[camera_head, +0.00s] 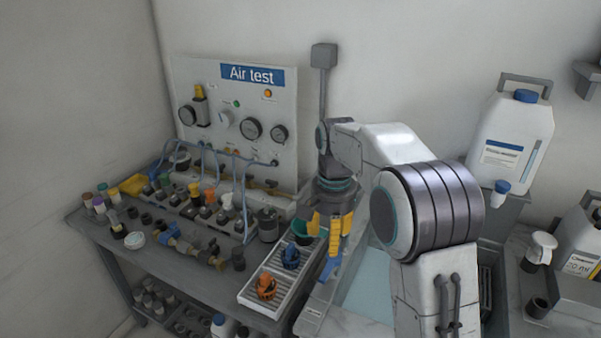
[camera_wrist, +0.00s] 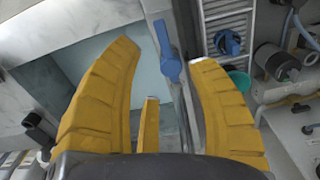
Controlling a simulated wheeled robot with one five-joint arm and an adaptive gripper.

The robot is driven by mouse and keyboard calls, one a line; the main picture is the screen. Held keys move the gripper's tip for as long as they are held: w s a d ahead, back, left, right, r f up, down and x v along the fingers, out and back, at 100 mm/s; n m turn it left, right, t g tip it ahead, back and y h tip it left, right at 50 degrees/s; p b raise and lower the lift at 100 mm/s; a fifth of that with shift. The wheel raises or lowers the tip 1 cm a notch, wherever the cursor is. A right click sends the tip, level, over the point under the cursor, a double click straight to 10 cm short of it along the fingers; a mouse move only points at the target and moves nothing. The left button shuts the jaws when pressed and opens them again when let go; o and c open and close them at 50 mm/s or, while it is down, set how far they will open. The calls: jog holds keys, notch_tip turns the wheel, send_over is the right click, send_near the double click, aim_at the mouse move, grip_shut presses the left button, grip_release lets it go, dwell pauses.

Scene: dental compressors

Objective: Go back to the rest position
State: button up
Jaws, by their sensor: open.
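My gripper (camera_head: 329,228) has yellow fingers and hangs at the end of my arm, pointing down, beside the right edge of the bench. In the wrist view my gripper (camera_wrist: 160,100) has its fingers spread wide apart, with nothing held between them. A blue handle (camera_wrist: 167,52) shows beyond the fingertips in the wrist view. In the head view the blue handle (camera_head: 330,266) is just below the fingers, apart from them as far as I can tell.
A white slatted tray (camera_head: 247,297) holds an orange part (camera_head: 265,287) and a blue part (camera_head: 290,257). The Air test panel (camera_head: 230,110) stands behind the crowded bench. A pale basin (camera_head: 372,295) lies right of the tray. A white canister (camera_head: 512,135) stands at right.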

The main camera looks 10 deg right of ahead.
jog(key=s+f+n, duration=0.6)
jog(key=s+n, duration=0.1)
jog(key=s+d+r+t, duration=0.1)
jog(key=s+r, duration=0.3)
jog(key=s, duration=0.5)
jog(key=s+d+r+t, duration=0.2)
jog(key=s+r, duration=0.1)
jog(key=s, duration=0.7)
jog(key=shift+d+r+t, duration=0.25)
jog(key=shift+r+t, duration=0.1)
jog(key=shift+t, duration=0.05)
